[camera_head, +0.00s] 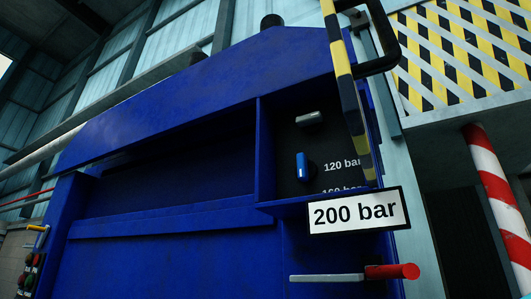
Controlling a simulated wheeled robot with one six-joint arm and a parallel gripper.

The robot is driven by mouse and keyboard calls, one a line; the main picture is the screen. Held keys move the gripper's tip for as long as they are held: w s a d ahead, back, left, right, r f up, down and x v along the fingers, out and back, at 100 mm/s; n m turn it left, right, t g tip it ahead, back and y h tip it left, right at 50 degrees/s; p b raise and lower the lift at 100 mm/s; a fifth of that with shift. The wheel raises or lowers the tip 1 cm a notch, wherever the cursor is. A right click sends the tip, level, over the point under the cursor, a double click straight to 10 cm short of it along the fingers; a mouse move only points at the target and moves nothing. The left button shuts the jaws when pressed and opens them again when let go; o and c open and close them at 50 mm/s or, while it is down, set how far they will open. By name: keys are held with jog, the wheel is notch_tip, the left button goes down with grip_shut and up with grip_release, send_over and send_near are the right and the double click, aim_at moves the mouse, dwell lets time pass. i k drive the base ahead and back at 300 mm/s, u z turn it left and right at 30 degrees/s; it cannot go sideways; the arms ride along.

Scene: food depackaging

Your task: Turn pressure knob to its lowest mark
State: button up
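The likely pressure knob is a blue grip (302,166) on a dark round base, set in a dark recessed panel (286,140) on the right side of the big blue machine. Its blue grip stands about upright. A "120 bar" label (341,166) is printed just right of it, and a "160 bar" label (340,190) below is partly cut off. A white "200 bar" sign (358,211) hangs lower right. I cannot tell which mark the knob points at. My gripper is not in view.
A light grey knob or switch (310,118) sits above the blue one. A yellow-black striped bar (345,85) crosses the panel's right side. A red-handled lever (392,271) sticks out below the sign. Red and green buttons (32,268) are at far left.

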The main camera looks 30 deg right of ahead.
aim_at(305, 170)
jog(key=u, duration=2.5)
jog(key=i, duration=1.85)
jog(key=z, duration=3.3)
